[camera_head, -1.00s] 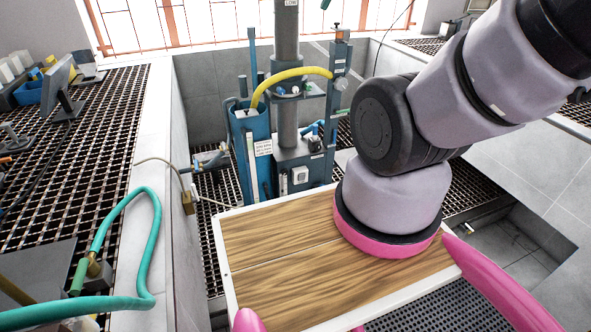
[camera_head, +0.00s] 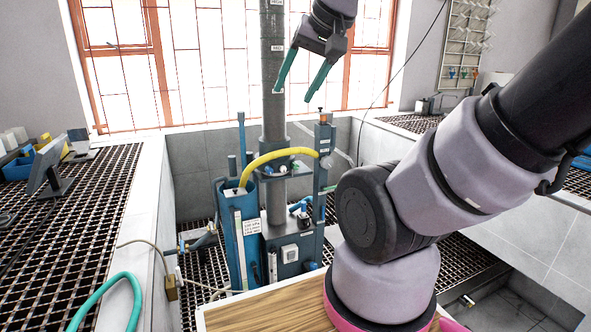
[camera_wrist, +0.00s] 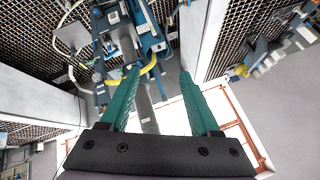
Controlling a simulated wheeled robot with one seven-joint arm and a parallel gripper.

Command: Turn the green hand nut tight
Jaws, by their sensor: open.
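My gripper (camera_head: 293,95) hangs at the top of the head view, in front of the upper part of the flotation machine's grey column (camera_head: 274,110). Its two green fingers are spread apart with nothing between them. In the wrist view my gripper (camera_wrist: 158,70) is also open, with the column and yellow hose (camera_wrist: 150,66) beyond the fingers. The machine's blue body (camera_head: 238,230) stands below the gripper. A small greenish spot (camera_head: 296,164) shows at the machine's collar, too small to confirm as the green hand nut.
A yellow hose (camera_head: 268,158) arches across the machine. A blue-grey upright post (camera_head: 323,160) stands at its right. Grated benches lie left (camera_head: 90,195) and right, with a monitor (camera_head: 46,165) and a green hose (camera_head: 108,290) at left. A barred window is behind.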

